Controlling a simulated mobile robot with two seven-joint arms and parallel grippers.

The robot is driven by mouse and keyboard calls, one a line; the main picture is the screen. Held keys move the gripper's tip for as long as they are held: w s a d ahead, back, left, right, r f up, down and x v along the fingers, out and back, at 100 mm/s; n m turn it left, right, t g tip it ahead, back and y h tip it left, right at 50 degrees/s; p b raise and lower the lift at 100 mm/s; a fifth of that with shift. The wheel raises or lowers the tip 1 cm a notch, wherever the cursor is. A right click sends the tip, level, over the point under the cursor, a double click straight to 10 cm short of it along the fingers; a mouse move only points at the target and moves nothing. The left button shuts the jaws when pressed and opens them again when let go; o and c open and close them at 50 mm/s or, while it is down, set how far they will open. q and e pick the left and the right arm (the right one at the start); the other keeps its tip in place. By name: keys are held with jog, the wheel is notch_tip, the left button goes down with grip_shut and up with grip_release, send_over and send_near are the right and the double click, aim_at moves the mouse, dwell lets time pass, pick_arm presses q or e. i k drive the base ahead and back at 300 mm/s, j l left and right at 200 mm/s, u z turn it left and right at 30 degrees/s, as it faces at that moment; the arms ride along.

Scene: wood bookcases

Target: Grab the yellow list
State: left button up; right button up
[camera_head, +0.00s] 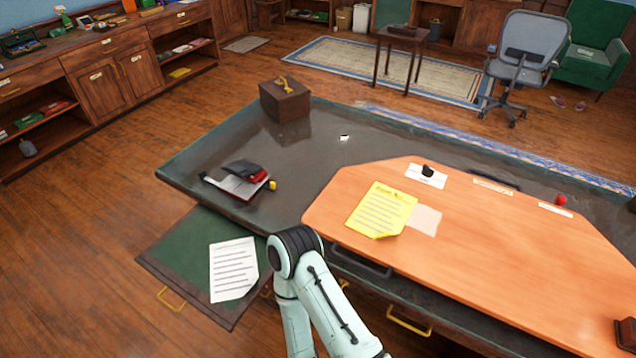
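The yellow list (382,210) is a sheet with dark writing lines. It lies flat on the orange wooden board (480,260), towards its left end. It partly overlaps a pale blank sheet (425,220) on its right. One of my arms rises from the bottom middle, and its bent joint is in front of the desk's near edge, below and left of the list. No gripper or fingers show in this view, and nothing of mine touches the list.
The dark desktop (300,170) holds a wooden box (285,100), a notebook with a red and black item, and a small yellow object (273,185). A white written sheet (233,268) lies on a green pull-out panel (185,250). A black object (428,171) sits on a white card.

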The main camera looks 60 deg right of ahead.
aim_at(384, 211)
jog(key=z, duration=0.45)
jog(key=l+z, duration=0.15)
jog(key=z, duration=0.8)
jog(key=l+z, duration=0.1)
jog(key=z, duration=0.85)
jog(key=i+l, duration=0.05)
